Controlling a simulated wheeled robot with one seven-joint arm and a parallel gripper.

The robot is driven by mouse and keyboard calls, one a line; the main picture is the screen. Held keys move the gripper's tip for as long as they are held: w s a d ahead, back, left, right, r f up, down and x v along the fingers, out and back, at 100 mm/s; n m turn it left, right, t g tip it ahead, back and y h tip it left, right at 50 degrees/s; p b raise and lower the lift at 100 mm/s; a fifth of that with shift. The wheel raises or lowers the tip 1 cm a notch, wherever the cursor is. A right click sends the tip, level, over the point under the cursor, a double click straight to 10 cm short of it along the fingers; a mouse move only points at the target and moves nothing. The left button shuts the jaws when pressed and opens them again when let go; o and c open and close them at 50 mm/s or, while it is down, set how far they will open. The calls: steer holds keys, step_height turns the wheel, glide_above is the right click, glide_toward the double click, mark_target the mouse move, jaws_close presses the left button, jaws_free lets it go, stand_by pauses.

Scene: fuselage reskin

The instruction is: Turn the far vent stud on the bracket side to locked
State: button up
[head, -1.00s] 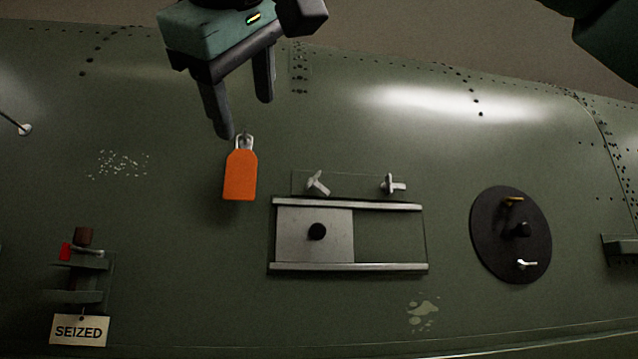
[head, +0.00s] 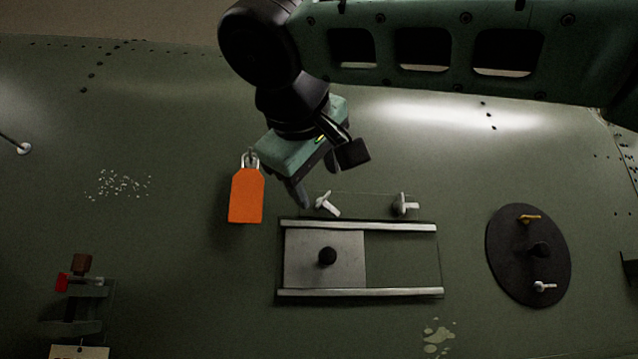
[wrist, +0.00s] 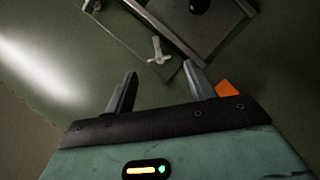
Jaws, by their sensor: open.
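Two pale wing-shaped studs stand on a thin outlined panel above the sliding-door frame: a left stud (head: 327,204), its wing slanting, and a right stud (head: 404,204). I cannot tell from the pictures which one is the task's vent stud. My gripper (head: 316,182) is open and empty, just above and left of the left stud in the head view. In the wrist view the left stud (wrist: 158,50) lies beyond and between the open fingertips (wrist: 160,72), apparently untouched. The right stud (wrist: 91,5) is at that view's top edge.
An orange tag (head: 246,196) hangs close left of my gripper. Below the studs are metal rails (head: 400,228) and a sliding plate (head: 300,270) with a black knob (head: 327,256). A dark disc (head: 510,270) is right, a red-tipped clamp bracket (head: 85,290) lower left.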

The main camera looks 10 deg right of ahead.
mark_target(324, 196)
steer(key=shift+p+x, duration=0.45)
steer(key=shift+x, duration=1.45)
steer(key=c, duration=1)
steer(key=shift+d+b, duration=0.1)
steer(key=shift+b, duration=0.25)
steer(key=shift+d+m+y+b, duration=0.1)
steer(key=shift+m+y+b, duration=0.3)
steer(key=shift+m+b, duration=0.45)
steer(key=shift+d+m+g+y+b, duration=0.1)
steer(key=shift+m+g+y+b, duration=0.2)
steer(key=shift+m+y+b, duration=0.5)
steer(key=m+y+b, duration=0.1)
steer(key=m, duration=0.1)
steer(key=m+y+b, duration=0.1)
steer(key=b, duration=0.1)
steer(key=shift+d+r+m, duration=0.2)
steer(key=shift+m, duration=0.15)
